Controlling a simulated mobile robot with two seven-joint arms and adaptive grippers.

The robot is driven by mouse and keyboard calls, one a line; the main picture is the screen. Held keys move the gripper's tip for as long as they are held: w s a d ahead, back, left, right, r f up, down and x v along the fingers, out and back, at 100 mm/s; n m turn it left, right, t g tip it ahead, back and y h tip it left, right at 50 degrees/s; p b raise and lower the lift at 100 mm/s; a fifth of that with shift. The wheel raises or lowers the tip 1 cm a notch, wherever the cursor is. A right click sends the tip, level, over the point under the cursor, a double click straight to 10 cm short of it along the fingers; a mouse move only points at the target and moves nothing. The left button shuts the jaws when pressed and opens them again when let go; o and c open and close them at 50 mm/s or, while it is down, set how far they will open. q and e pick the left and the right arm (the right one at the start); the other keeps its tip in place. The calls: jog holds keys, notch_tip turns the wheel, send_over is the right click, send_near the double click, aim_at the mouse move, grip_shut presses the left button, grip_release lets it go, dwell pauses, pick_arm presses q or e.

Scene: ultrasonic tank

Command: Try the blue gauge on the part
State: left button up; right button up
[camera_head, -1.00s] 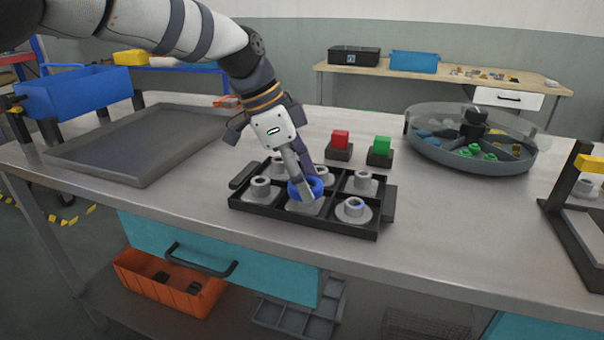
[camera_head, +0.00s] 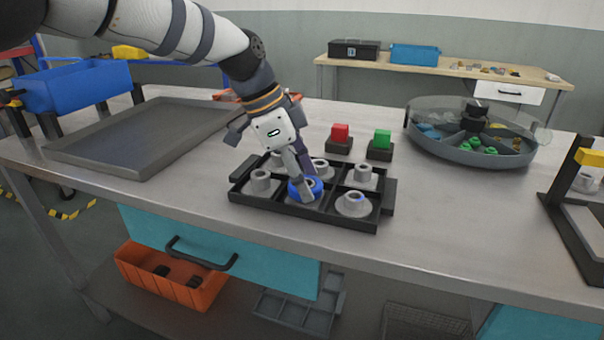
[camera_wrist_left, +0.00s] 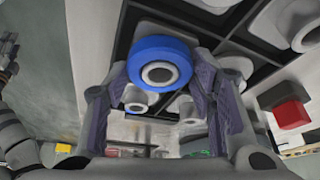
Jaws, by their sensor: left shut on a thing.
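The blue gauge (camera_head: 295,192) is a ring in the front middle compartment of the black tray (camera_head: 255,206). My left gripper (camera_head: 305,187) points down and is shut on it. In the left wrist view the gauge (camera_wrist_left: 150,50) sits between the two fingers, and the round grey end of the part (camera_wrist_left: 158,75) shows inside the ring. The gauge appears to be around the part's upright boss, low down. How far down it is seated is hard to tell. My right gripper is not in view.
A round divided bin (camera_head: 472,150) is at the right, beside a black stand (camera_head: 566,215). A wide grey tray (camera_head: 140,135) lies at the left. The bench front is clear.

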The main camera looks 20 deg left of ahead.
pick_arm(q)
jog(key=shift+f, duration=0.5)
dwell(1.0)
jog(key=shift+r, duration=3.1)
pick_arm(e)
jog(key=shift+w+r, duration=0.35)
pick_arm(q)
notch_tip(320, 180, up, 4)
jog(key=shift+p, duration=0.3)
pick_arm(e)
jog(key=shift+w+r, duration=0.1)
